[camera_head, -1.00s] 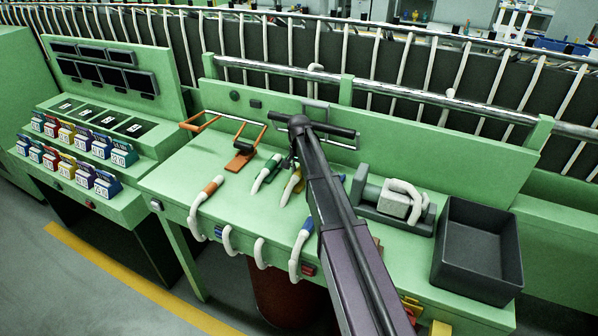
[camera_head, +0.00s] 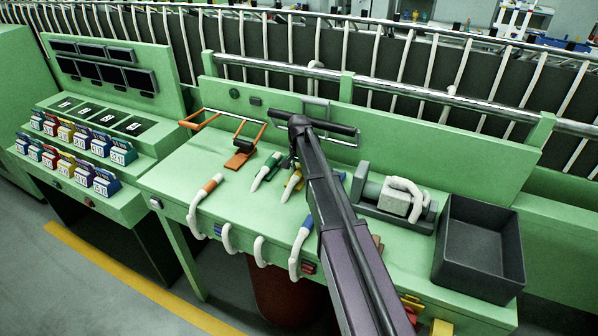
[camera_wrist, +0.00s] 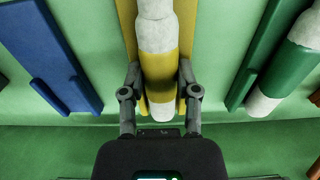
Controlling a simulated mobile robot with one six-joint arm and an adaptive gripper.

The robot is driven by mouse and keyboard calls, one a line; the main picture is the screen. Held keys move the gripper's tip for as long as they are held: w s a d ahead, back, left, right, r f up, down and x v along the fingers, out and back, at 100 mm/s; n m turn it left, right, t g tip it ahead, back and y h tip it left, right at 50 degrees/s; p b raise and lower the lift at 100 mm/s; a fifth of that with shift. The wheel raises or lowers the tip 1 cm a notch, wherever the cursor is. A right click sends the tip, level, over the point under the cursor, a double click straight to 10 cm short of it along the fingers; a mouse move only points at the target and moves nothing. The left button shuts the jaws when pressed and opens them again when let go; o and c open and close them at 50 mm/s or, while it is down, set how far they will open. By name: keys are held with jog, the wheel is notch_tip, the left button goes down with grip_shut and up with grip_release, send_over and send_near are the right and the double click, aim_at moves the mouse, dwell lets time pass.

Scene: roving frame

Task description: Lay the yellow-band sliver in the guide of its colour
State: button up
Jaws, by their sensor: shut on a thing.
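The yellow-band sliver (camera_wrist: 157,70) is a thick white roll with a yellow band. In the wrist view it runs lengthwise along the yellow guide (camera_wrist: 187,25), in line with it. I cannot tell whether it rests on the guide's floor. My gripper (camera_wrist: 160,90) is shut on the sliver at its yellow band, one finger on each side. In the head view the sliver (camera_head: 287,192) shows at the left of my arm, which hides part of it and most of my gripper.
A green-band sliver (camera_wrist: 290,65) lies in the green guide (camera_wrist: 243,75) on the right. The blue guide (camera_wrist: 60,60) on the left looks empty. Several slivers, one blue-banded (camera_head: 305,229), hang over the front edge. A dark bin (camera_head: 478,270) stands at the right.

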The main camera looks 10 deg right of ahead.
jog(key=o, duration=1.1)
jog(key=shift+o, duration=1.4)
jog(key=shift+r, duration=0.15)
